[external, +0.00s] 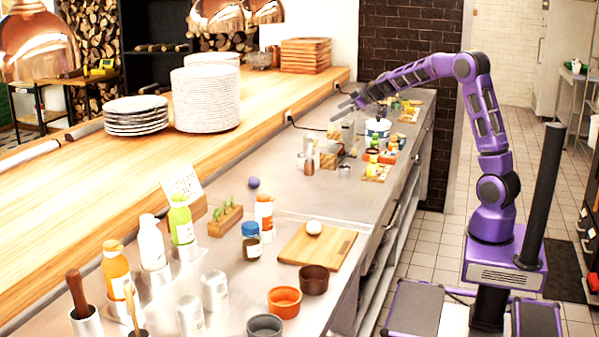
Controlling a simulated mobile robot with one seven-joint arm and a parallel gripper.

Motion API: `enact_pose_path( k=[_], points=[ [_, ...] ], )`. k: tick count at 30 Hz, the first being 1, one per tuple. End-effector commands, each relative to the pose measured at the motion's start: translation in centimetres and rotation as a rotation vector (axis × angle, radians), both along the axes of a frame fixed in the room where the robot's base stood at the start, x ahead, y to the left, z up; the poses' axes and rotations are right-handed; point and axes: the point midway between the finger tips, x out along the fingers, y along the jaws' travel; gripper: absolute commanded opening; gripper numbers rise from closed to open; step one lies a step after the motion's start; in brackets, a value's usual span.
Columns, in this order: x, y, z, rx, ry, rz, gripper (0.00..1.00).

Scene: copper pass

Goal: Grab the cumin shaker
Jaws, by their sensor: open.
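My purple arm reaches left over the far end of the steel counter (345,215). My gripper (345,108) is open and empty, above a far cluster of small bottles and jars. No label can be read at this size, so I cannot tell which container is the cumin shaker. In the far cluster, a small brown container (309,167) stands left of a wooden box, below my gripper. Nearer the camera stand a blue-lidded jar (251,241) and two pale shakers, one upright (215,291) and one in front of it (190,314).
A white pot (377,128) stands near my gripper, with small yellow and orange bottles (373,165) beside it. Plate stacks (205,98) fill the wooden shelf at left. A cutting board (318,245) and an orange bowl (285,302) sit nearer. The mid-counter is mostly clear.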

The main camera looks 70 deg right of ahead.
Motion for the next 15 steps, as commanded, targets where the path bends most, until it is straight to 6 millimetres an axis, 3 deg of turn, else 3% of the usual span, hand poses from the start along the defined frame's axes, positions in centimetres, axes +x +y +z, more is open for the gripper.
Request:
enact_pose_path(
  k=[1,15],
  points=[
    [-0.4,-0.9,-0.9,0.028,-0.003,0.001,1.0],
    [-2.3,-4.7,-4.3,0.263,-0.106,0.053,1.0]
  ],
)
